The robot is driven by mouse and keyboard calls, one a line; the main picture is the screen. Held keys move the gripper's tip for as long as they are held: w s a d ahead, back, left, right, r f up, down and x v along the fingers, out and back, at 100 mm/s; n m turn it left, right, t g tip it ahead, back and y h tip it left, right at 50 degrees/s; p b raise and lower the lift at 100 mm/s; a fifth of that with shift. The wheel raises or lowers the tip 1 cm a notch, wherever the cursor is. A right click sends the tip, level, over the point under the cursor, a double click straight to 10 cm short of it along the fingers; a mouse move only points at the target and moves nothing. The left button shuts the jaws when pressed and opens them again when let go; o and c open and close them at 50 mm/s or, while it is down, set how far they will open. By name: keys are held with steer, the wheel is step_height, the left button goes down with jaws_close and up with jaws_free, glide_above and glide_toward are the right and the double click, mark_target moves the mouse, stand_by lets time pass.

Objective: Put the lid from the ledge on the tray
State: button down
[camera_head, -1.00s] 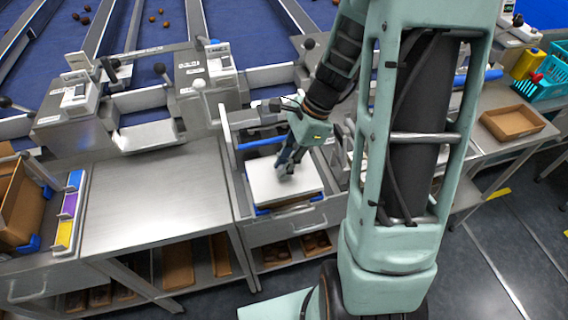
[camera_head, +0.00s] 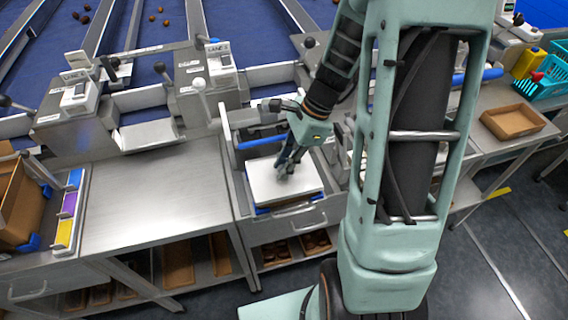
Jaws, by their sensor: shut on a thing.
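A white lid (camera_head: 268,186) lies flat over the tray (camera_head: 262,208), which stands in the metal station at the middle of the picture. Only a thin brown edge of the tray shows under the lid. My gripper (camera_head: 285,172) points down onto the top of the lid, its dark fingers touching or almost touching it near the middle. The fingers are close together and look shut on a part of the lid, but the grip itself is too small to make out.
A bare steel table (camera_head: 150,205) lies left of the station. A blue roller (camera_head: 262,142) crosses behind the lid. An empty brown tray (camera_head: 513,122) and a turquoise basket (camera_head: 545,82) stand at right. A cardboard box (camera_head: 20,205) stands at far left.

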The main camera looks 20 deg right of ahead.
steer(key=shift+f+b, duration=0.35)
steer(key=shift+f, duration=0.15)
steer(key=c, duration=1.3)
jaws_free()
steer(key=shift+r, duration=0.1)
steer(key=shift+r+p, duration=3.2)
steer(key=shift+r, duration=0.25)
